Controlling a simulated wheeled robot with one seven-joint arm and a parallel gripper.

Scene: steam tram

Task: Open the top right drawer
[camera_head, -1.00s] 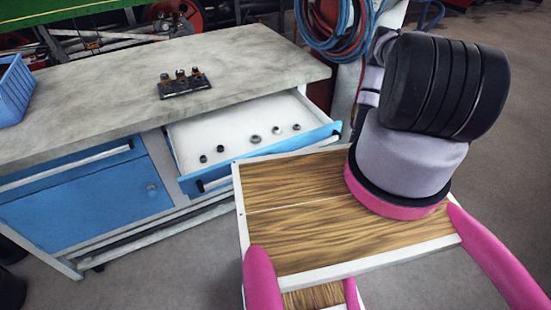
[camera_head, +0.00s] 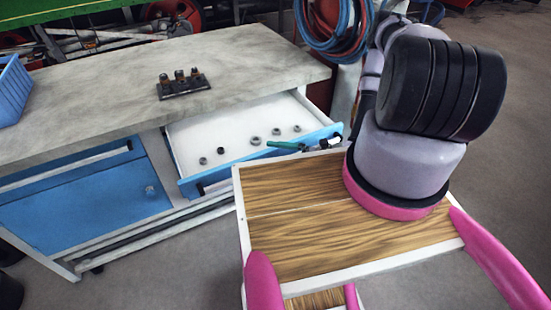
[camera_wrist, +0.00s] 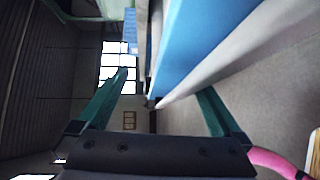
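The top right drawer (camera_head: 235,128) of the workbench stands open, pulled out from under the grey top. Its front panel is blue (camera_head: 215,172), with a pale handle bar that is partly hidden. Several small nuts lie on its white floor. My gripper (camera_head: 285,146) is at the right part of the drawer front; one green finger shows over the front's top edge. In the wrist view my gripper (camera_wrist: 165,82) has its two green fingers spread wide, with the blue drawer front (camera_wrist: 200,42) and the pale handle bar (camera_wrist: 225,48) between them. It does not grip the handle.
A rack with dark fittings (camera_head: 182,85) stands on the worktop (camera_head: 110,75), and a blue bin (camera_head: 12,92) is at its left. A closed blue cabinet door (camera_head: 85,205) is left of the drawer. Blue and red hoses (camera_head: 335,30) hang behind. Open floor lies at the right.

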